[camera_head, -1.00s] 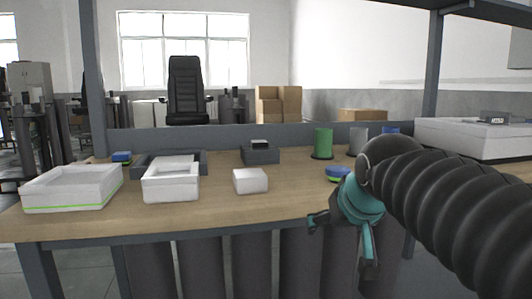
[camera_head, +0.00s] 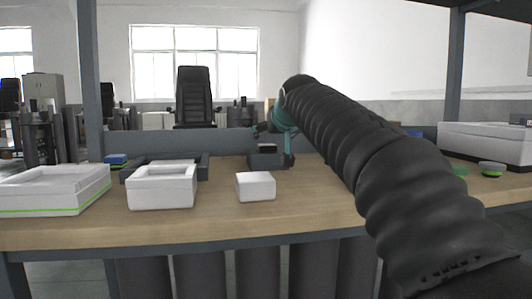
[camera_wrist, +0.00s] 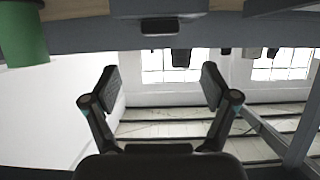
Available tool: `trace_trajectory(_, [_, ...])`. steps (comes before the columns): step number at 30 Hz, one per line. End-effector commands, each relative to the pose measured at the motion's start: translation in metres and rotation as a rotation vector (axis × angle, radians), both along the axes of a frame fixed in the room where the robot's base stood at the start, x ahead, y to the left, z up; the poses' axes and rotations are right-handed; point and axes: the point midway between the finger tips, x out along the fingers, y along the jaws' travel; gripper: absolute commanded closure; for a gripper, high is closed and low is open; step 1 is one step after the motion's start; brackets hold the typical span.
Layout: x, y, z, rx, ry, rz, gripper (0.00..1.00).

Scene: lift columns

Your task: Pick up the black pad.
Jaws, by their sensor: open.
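The black pad (camera_head: 268,148) appears as a small dark block on top of a dark grey box (camera_head: 266,162) toward the back of the table. In the wrist view, which is upside down, the pad (camera_wrist: 160,27) shows at the top centre against the grey box (camera_wrist: 160,8). My gripper (camera_head: 275,144) overlaps the box in the head view. Its two fingers (camera_wrist: 162,88) are spread with nothing between them. The pad lies beyond the fingertips, roughly centred between them. My arm hides part of the table's back right.
A white cube (camera_head: 256,187), a white open box (camera_head: 162,188) and a larger white tray (camera_head: 55,190) stand in front and to the left. A green cylinder (camera_wrist: 22,35) is near the gripper in the wrist view. A white case (camera_head: 485,143) is at the right.

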Motion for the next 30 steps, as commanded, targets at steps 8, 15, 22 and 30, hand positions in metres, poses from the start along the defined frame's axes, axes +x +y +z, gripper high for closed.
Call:
trace_trajectory(8, [0.03, 0.01, -0.013, 0.0, -0.001, 0.002, 0.15])
trace_trajectory(15, [0.044, 0.017, -0.027, -0.001, 0.002, 0.004, 0.15])
trace_trajectory(22, [0.068, 0.024, -0.04, 0.0, 0.0, 0.004, 0.15])
trace_trajectory(30, [0.074, 0.025, -0.042, 0.0, -0.001, 0.004, 0.15])
